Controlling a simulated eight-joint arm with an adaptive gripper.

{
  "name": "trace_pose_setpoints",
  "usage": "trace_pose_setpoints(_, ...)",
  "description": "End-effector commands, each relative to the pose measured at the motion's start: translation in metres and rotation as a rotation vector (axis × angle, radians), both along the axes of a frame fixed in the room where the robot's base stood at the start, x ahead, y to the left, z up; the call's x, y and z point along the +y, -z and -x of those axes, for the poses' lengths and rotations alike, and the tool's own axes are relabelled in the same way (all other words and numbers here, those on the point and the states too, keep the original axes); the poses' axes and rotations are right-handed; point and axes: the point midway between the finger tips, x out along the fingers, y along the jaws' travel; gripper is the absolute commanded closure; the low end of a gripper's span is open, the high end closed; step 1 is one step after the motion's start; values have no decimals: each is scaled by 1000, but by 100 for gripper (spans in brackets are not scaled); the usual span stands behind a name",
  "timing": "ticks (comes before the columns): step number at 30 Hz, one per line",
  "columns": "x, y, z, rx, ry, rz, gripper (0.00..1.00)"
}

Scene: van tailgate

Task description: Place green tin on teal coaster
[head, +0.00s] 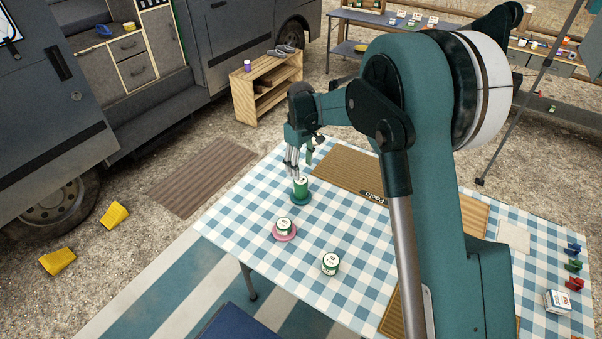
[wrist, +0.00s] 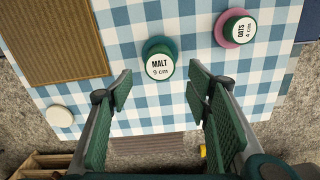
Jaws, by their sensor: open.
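A tall green tin (head: 302,189) with a white lid stands upright on the teal coaster (head: 293,200). In the wrist view the tin (wrist: 161,77) reads "MALT 9 cm", with the coaster's teal rim (wrist: 146,46) around it. My gripper (head: 301,163) is open and empty just above the tin. In the wrist view the fingers (wrist: 160,90) are spread wide, and the tin shows beyond the gap between their tips. I see no finger closed on it.
A shorter green tin (wrist: 242,28), marked "OATS 4 cm", sits on a pink coaster (wrist: 219,36). A brown slatted mat (head: 340,170) lies behind. A white disc (wrist: 60,116) is near the table edge.

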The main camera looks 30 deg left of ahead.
Motion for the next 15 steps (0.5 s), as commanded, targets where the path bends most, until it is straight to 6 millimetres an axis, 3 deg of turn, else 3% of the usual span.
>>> trace_pose_setpoints(6,0,-18,0,0,0,0,51)
trace_pose_setpoints(15,0,-21,0,0,0,0,51)
